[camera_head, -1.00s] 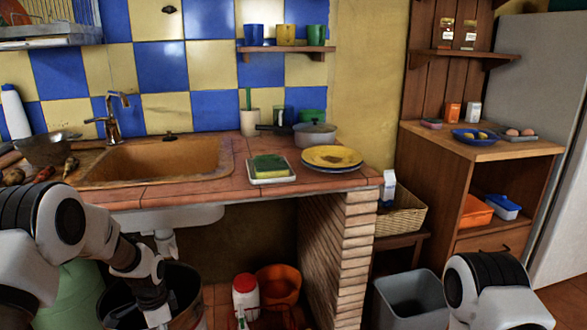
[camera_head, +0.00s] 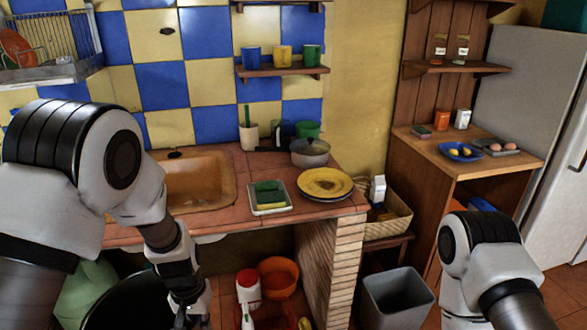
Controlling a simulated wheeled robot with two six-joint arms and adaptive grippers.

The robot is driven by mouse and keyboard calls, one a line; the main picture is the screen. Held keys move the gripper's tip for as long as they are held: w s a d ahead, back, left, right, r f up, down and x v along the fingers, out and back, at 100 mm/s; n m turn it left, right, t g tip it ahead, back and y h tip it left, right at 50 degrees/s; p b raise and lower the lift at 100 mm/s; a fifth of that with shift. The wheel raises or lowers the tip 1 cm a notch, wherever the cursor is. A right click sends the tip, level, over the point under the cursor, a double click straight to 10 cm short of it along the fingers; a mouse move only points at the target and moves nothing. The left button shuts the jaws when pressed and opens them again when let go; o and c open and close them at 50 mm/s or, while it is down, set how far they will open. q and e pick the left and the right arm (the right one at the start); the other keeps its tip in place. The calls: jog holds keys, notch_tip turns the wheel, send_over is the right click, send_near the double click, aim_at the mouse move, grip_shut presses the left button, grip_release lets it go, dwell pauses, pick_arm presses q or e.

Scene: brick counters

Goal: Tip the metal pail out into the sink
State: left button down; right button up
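The pail (camera_head: 118,312) is a large dark round vessel at the lower left, on the floor side of the counter. Its inside looks black, and its lower part is cut off by the picture's edge. My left gripper (camera_head: 190,312) points down at the pail's right side; its fingertips are dark and partly out of frame, so I cannot tell whether they grip the rim. The brown sink (camera_head: 205,183) is set in the tiled counter above, its left part hidden by my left arm. My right arm is at the lower right; its gripper is out of view.
A sponge dish (camera_head: 268,207), yellow plates (camera_head: 325,182) and a lidded pot (camera_head: 310,155) stand right of the sink. Below are a red-and-white bottle (camera_head: 248,290), an orange bucket (camera_head: 279,274), a green container (camera_head: 85,292) and a grey bin (camera_head: 396,292).

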pick_arm(q)
jog(key=shift+w+r+h+p, duration=0.1)
jog(key=shift+r+h+p, duration=0.3)
jog(key=shift+r, duration=0.45)
jog(key=shift+r+h+b, duration=0.55)
jog(key=shift+r+h, duration=0.65)
jog(key=shift+r, duration=0.4)
jog(key=shift+r+h, duration=1.4)
jog(key=shift+r, duration=0.85)
